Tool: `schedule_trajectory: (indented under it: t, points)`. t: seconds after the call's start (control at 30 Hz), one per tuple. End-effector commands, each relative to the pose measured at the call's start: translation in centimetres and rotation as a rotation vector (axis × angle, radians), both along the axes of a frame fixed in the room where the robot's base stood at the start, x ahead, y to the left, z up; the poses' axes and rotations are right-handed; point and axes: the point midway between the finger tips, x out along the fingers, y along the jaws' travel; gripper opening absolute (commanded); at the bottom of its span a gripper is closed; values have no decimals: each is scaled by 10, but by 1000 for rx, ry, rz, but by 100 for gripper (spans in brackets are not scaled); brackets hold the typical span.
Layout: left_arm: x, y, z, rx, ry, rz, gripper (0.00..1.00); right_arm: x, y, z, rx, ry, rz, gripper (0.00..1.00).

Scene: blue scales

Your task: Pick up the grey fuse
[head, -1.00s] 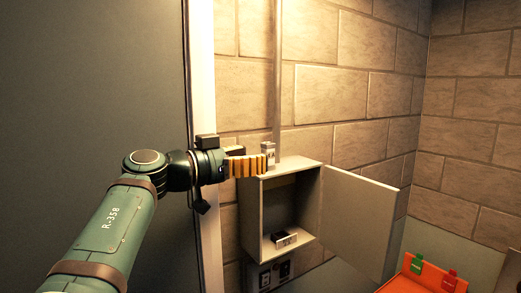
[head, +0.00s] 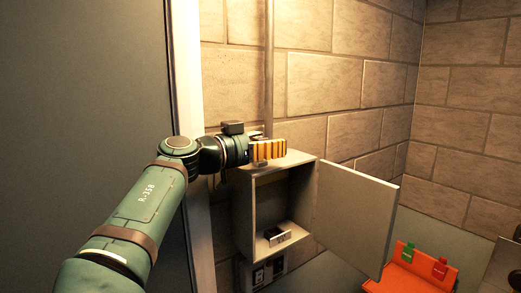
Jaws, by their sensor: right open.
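My right gripper (head: 268,150), with ribbed yellow fingers, is at the top of the open grey wall cabinet (head: 345,215). It is open. The small grey fuse that stood upright on the cabinet's top is now hidden behind or between the fingers; I cannot tell which, nor whether they touch it. A small dark-and-silver block (head: 278,237) lies on the cabinet's inside floor; I cannot tell what it is. My left gripper is not in view.
The cabinet door stands open to the right. A pipe (head: 269,60) runs up the brick wall above the cabinet. Sockets (head: 262,275) sit below it. An orange case (head: 420,278) with green and red clips is at lower right. A dark door panel (head: 85,110) fills the left.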

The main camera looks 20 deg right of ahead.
Motion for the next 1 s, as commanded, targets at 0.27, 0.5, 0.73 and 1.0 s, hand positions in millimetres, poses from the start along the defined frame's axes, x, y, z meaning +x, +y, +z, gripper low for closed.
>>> schedule_trajectory:
  t: [0.27,0.5,0.73,1.0]
  points:
    - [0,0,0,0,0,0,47,0,0,0,0,0,0,45]
    - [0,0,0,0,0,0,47,0,0,0,0,0,0,0]
    - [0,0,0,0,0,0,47,0,0,0,0,0,0,0]
    - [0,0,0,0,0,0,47,2,-2,1,0,0,0,0]
